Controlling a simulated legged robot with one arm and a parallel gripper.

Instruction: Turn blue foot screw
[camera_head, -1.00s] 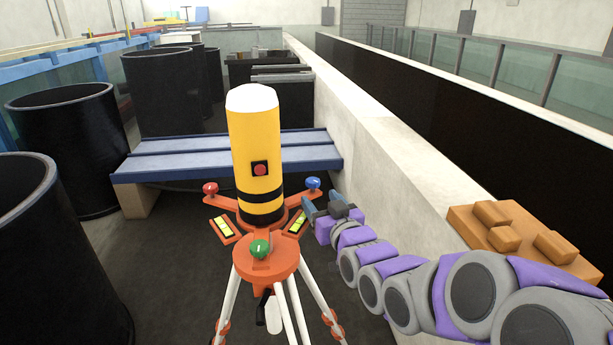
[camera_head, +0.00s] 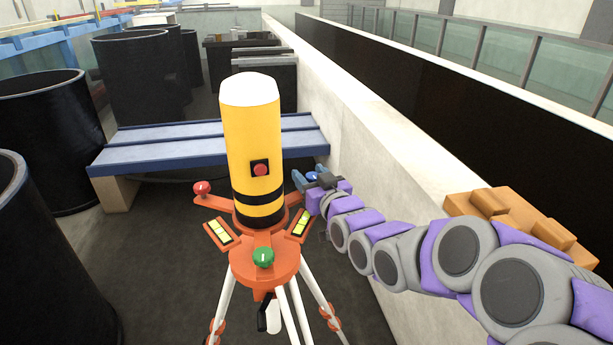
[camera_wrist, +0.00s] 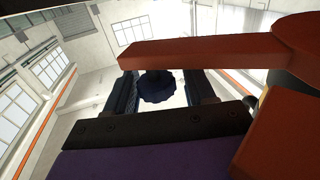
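The blue foot screw (camera_head: 312,177) sits at the end of the right arm of the orange three-armed base (camera_head: 264,268), mostly hidden by my gripper in the head view. In the wrist view the dark blue ribbed knob (camera_wrist: 157,88) shows between the fingers, below an orange arm of the base (camera_wrist: 200,52). My gripper (camera_head: 316,180) is around the screw, one finger on each side. Its fingers (camera_wrist: 160,92) look open, with a narrow gap on the right of the knob; contact on the left is unclear.
A yellow cylinder (camera_head: 252,140) with a red button stands on the base. A red screw (camera_head: 202,188), a green screw (camera_head: 263,257) and two bubble levels sit around it. White tripod legs are below. A blue bench (camera_head: 150,155) is behind; a pale wall (camera_head: 370,140) runs along the right.

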